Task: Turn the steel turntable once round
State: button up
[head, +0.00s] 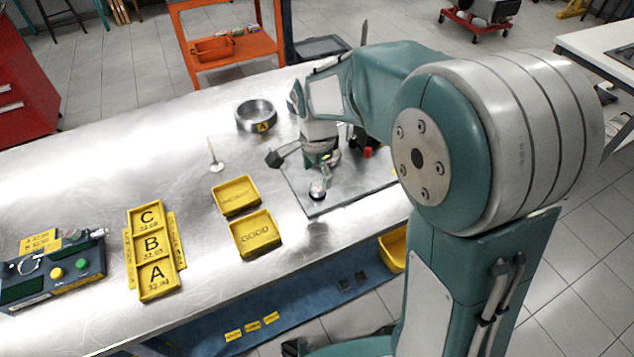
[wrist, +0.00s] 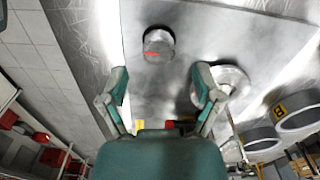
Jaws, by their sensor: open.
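A round steel disc, which looks like the turntable (wrist: 236,78), lies beside my right-hand finger in the wrist view. That finger overlaps its near rim, and I cannot tell whether they touch. In the head view my arm and gripper make it hard to pick out. My gripper (wrist: 160,88) is open and empty, its two fingers spread above the grey plate. It also shows in the head view (head: 300,168), low over the plate. A short steel cylinder with a red mark (wrist: 158,44) stands beyond the fingertips; it also shows in the head view (head: 317,190).
The grey plate (head: 302,197) lies on the steel bench (head: 130,165). A steel ring marked A (head: 257,117), a small stemmed part (head: 215,157) and yellow trays (head: 237,194) stand left of my gripper. A lettered yellow holder (head: 153,250) and a control box (head: 80,268) are further left.

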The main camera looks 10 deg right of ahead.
aim_at(317, 185)
jog(key=shift+f, duration=1.85)
jog(key=shift+c, duration=0.2)
grip_shut()
